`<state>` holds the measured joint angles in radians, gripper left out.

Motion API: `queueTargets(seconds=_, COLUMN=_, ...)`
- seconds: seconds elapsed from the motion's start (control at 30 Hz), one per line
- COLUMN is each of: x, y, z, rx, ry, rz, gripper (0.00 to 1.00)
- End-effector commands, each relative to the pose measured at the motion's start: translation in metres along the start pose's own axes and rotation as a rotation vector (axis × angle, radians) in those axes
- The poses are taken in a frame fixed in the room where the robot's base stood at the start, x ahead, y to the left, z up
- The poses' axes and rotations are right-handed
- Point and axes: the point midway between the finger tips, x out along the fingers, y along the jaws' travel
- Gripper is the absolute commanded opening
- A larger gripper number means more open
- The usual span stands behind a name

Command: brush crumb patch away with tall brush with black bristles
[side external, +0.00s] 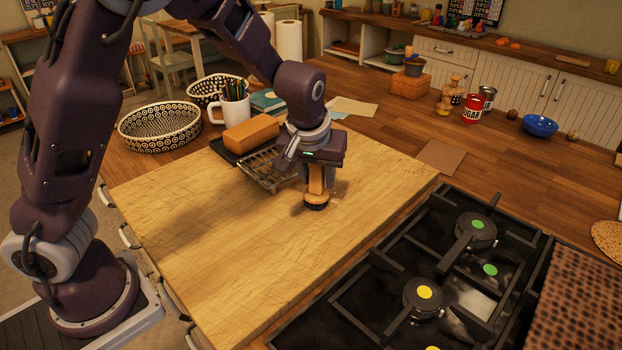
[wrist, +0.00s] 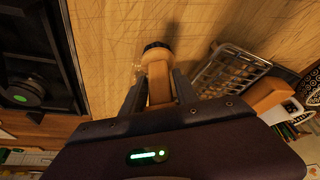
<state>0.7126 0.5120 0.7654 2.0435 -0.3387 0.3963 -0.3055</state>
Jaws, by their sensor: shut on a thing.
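The tall brush (side external: 316,186) has a wooden body and black bristles. It stands upright under my gripper (side external: 317,172), bristles down at the cutting board. In the wrist view the brush (wrist: 158,75) sits between the two fingers of my gripper (wrist: 159,88), which is shut on it. The crumb patch (side external: 335,203) is a faint pale scatter on the board, just right of the bristles. In the wrist view the crumb patch (wrist: 138,68) shows faintly at the left of the brush head. Part of the patch may be hidden by the brush.
A wire rack (side external: 268,170) stands on the board close left of my gripper. A bread-like block (side external: 251,133) lies behind it. The black gas hob (side external: 400,285) borders the board at the right. The front left of the wooden cutting board (side external: 215,255) is clear.

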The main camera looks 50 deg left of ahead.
Motion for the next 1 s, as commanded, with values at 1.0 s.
queueTargets(seconds=1.0, x=0.012, y=0.015, z=-0.024, rx=0.000, ry=0.000, rz=-0.002, gripper=0.00)
